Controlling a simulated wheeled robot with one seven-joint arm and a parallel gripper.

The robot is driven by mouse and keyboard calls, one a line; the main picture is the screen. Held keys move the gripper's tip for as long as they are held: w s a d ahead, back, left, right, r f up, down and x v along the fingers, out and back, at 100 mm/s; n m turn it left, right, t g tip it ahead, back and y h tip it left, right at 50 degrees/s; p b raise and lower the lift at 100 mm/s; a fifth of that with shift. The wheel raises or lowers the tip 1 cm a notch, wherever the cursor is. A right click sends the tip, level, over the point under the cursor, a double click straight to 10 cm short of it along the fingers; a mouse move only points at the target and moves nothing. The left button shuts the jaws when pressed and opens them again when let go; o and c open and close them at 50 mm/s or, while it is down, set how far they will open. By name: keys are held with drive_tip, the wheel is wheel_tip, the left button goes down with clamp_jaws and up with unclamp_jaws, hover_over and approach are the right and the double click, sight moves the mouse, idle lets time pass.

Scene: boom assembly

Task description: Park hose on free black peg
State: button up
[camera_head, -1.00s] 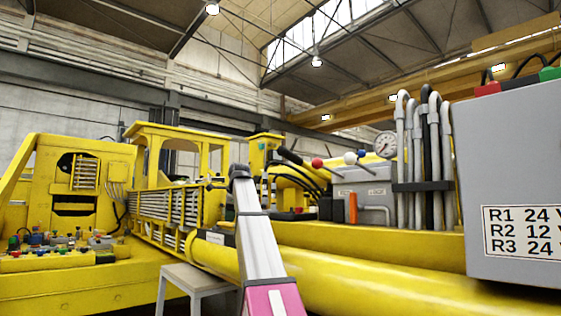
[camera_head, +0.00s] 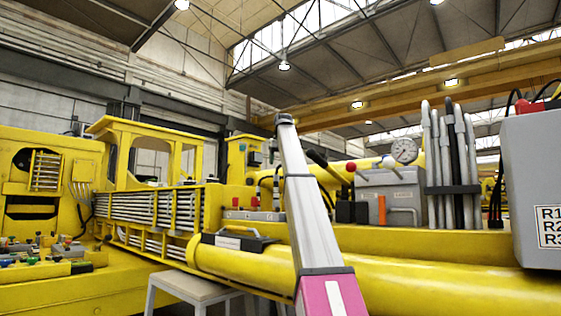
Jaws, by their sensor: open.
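Several grey hoses and a dark one (camera_head: 461,165) stand upright in a black bracket (camera_head: 453,190) on the yellow machine, at the right. Thin black hoses or cables (camera_head: 497,185) hang beside the grey box. I cannot tell which hose the task means, and I cannot make out a free black peg. My arm, with white and pink links, rises through the middle of the view and ends in a dark joint at the top. My gripper is not distinguishable there. No hose is visibly held by the arm.
A thick yellow boom (camera_head: 430,275) crosses the front. A valve block with a gauge (camera_head: 404,150) and ball-topped levers (camera_head: 390,162) stands behind my arm. The grey box (camera_head: 530,190) closes the right side. A light stool (camera_head: 185,285) stands lower left. A black-handled item (camera_head: 238,241) lies on the boom.

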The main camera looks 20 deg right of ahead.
sight(276, 191)
drive_tip(key=x, duration=1)
drive_tip(key=shift+w+f, duration=0.15)
drive_tip(key=shift+f, duration=0.1)
clamp_jaws()
